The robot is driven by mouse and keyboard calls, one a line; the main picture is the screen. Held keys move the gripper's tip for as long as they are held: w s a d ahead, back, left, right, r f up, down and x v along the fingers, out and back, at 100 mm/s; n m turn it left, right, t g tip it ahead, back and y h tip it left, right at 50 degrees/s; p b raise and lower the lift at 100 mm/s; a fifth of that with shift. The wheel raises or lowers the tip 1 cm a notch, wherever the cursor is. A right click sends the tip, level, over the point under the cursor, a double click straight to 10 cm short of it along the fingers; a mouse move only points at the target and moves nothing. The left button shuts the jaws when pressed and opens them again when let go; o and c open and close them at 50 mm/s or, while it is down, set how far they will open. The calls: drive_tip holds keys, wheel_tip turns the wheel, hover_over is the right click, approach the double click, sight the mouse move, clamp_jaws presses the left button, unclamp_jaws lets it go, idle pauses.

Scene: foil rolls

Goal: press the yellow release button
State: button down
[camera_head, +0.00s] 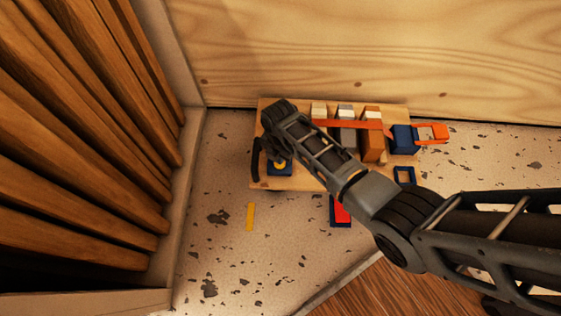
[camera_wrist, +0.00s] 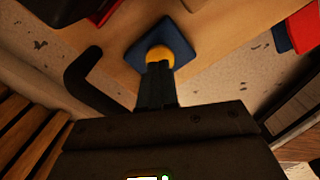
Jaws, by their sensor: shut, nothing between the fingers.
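The yellow button (camera_wrist: 160,56) sits on a dark blue square base (camera_wrist: 190,40), fixed to a wooden board. In the wrist view my gripper (camera_wrist: 158,68) is shut, with its fingertips at the button and overlapping its lower part. I cannot tell whether they touch or press it. In the head view the yellow button (camera_head: 280,163) shows on its blue base (camera_head: 272,168) at the board's left end, partly hidden by my arm. My fingertips are hidden there behind the wrist.
The wooden board (camera_head: 310,182) carries several upright blocks, an orange strap (camera_head: 350,123) and a blue block with an orange loop (camera_head: 432,132). A black handle (camera_head: 256,160) stands left of the button. A red and blue piece (camera_head: 341,210) and a yellow strip (camera_head: 250,217) lie in front. Wooden slats (camera_head: 80,150) rise at left.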

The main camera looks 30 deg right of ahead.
drive_tip(key=shift+f, duration=0.15)
drive_tip(key=shift+f+b, duration=0.8)
drive_tip(key=shift+f, duration=0.15)
drive_tip(key=shift+r+p, duration=1.2)
drive_tip(key=shift+p, duration=0.05)
drive_tip(key=shift+f, duration=0.1)
